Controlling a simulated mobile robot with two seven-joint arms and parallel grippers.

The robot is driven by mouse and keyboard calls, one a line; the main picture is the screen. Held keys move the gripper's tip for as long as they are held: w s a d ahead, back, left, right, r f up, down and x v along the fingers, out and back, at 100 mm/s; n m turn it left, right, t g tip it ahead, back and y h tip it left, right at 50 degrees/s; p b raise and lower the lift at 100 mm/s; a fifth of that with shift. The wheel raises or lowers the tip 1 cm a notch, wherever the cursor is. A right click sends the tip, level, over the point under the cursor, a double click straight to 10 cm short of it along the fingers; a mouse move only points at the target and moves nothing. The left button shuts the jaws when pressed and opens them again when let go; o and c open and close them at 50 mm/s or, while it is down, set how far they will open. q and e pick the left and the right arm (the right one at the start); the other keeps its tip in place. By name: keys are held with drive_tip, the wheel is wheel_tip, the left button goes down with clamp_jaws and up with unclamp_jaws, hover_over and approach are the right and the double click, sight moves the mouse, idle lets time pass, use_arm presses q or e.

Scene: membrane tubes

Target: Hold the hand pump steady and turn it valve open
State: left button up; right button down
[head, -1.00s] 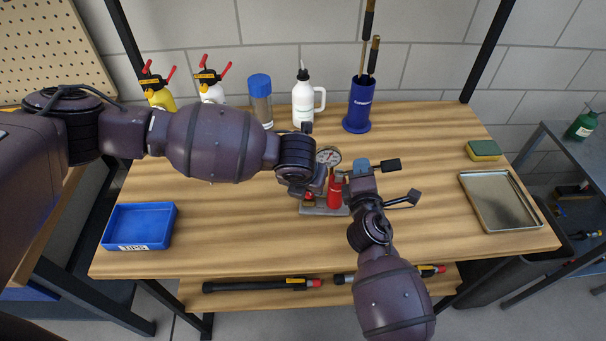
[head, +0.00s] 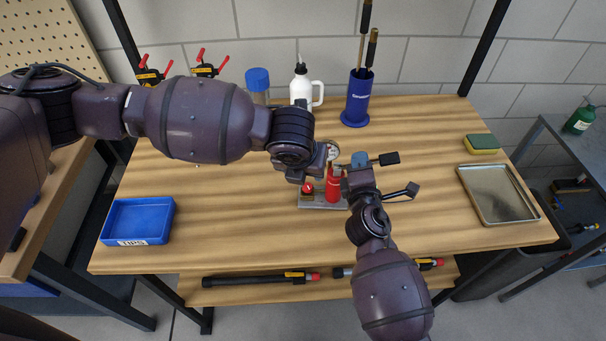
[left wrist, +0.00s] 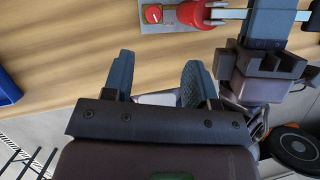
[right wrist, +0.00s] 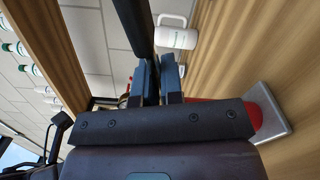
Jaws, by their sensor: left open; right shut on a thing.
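The hand pump has a red cylinder (head: 334,186), a grey base plate (head: 318,205), a small red valve knob (head: 307,188) and a partly hidden round gauge (head: 334,152). In the left wrist view the red knob (left wrist: 153,14) and red cylinder (left wrist: 195,13) are at the top edge. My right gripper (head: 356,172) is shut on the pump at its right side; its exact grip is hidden. My left gripper (head: 312,170) is open beside the gauge, apart from the knob. Its spread fingers (left wrist: 158,82) have nothing visible between them in the left wrist view.
A white bottle (head: 300,90) and blue holder with rods (head: 357,100) stand behind. A blue bin (head: 138,222) is at left; a metal tray (head: 497,194) and sponge (head: 482,143) are at right. The table (head: 240,235) in front of the pump is clear.

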use_arm(q)
drive_tip(key=d+r+n+h, duration=0.1)
drive_tip(key=d+r+n, duration=0.1)
drive_tip(key=d+n, duration=0.3)
drive_tip(key=n+g+h, duration=0.2)
drive_tip(key=n+g, duration=0.1)
drive_tip(key=n, duration=1.7)
approach(307, 186)
drive_tip(key=shift+t, duration=0.3)
drive_tip(key=x, duration=0.8)
drive_tip(key=shift+s+d+f, duration=0.15)
drive_tip(key=shift+f, duration=0.25)
drive_tip(key=shift+c, duration=0.4)
drive_tip(key=c, duration=0.9)
drive_tip(key=shift+o, duration=0.2)
